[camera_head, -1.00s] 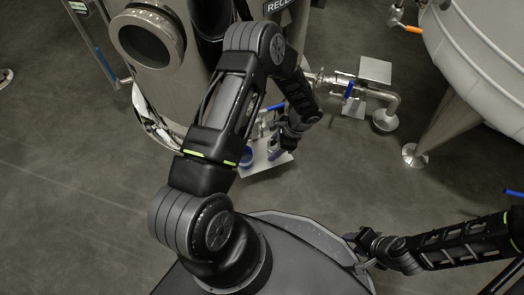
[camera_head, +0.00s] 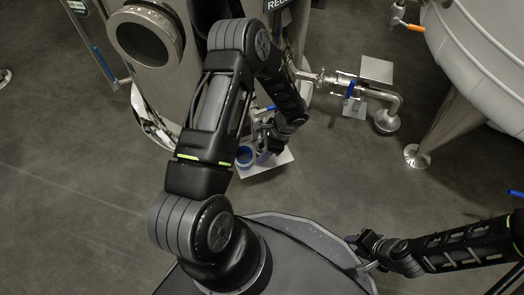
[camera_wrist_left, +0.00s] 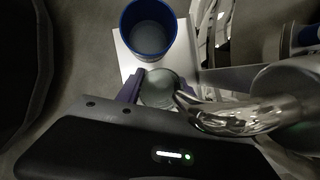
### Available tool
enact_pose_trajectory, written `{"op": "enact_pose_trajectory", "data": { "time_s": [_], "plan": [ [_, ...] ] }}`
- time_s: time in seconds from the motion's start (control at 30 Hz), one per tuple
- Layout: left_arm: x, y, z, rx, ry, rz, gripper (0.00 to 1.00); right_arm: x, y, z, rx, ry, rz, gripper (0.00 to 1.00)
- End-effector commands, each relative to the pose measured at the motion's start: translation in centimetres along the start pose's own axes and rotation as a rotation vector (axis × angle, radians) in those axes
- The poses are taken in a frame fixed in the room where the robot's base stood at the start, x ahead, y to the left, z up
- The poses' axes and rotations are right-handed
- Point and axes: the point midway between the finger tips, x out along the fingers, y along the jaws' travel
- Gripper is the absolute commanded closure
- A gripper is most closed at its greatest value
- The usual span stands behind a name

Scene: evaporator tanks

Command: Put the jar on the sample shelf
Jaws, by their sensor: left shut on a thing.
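My left gripper (camera_head: 265,153) is shut on the jar (camera_wrist_left: 159,88), a round greyish thing between its purple fingertips in the left wrist view. The fingers hide part of the jar, and I cannot tell whether its bottom touches anything. Beside it a blue-rimmed cup (camera_wrist_left: 148,27) stands on a pale flat plate (camera_wrist_left: 124,58). In the head view the cup (camera_head: 244,156) and plate (camera_head: 262,173) lie just below and left of the left gripper. No label shows which plate is the sample shelf. My right gripper (camera_head: 364,252) is at the lower right, too small to judge its fingers.
A metal tank with a round port (camera_head: 146,42) stands behind the left arm. A steel pipe with a blue-handled valve (camera_head: 350,90) runs right of the gripper, close to it in the wrist view. Another pale plate (camera_head: 377,69) sits behind it. A large tank (camera_head: 480,60) stands at right.

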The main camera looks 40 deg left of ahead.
Motion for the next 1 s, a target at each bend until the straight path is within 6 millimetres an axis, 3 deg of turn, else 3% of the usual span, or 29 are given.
{"op": "enact_pose_trajectory", "data": {
  "time_s": [0.1, 0.13, 0.4, 0.77, 1.0],
  "plan": [
    [0.3, 0.0, -0.1, 0.000, 0.000, 0.000, 1.00, 0.3, 0.1, 0.0, 0.000, 0.000, 0.000, 0.64],
    [0.3, 0.0, -0.1, 0.000, 0.000, 0.000, 0.55, 0.3, 0.1, 0.0, 0.000, 0.000, 0.000, 0.64],
    [0.2, 0.0, -0.1, 0.000, 0.000, 0.000, 0.34, 0.2, 0.1, 0.0, 0.000, 0.000, 0.000, 0.64],
    [-0.3, 0.0, 0.1, 0.000, 0.000, 0.000, 0.34, -0.2, -0.1, 0.1, 0.000, -0.001, 0.000, 0.64],
    [-3.8, -0.1, 0.1, 0.001, 0.001, -0.002, 0.34, -1.4, -0.6, 0.2, -0.002, -0.003, 0.003, 0.64]
  ]
}}
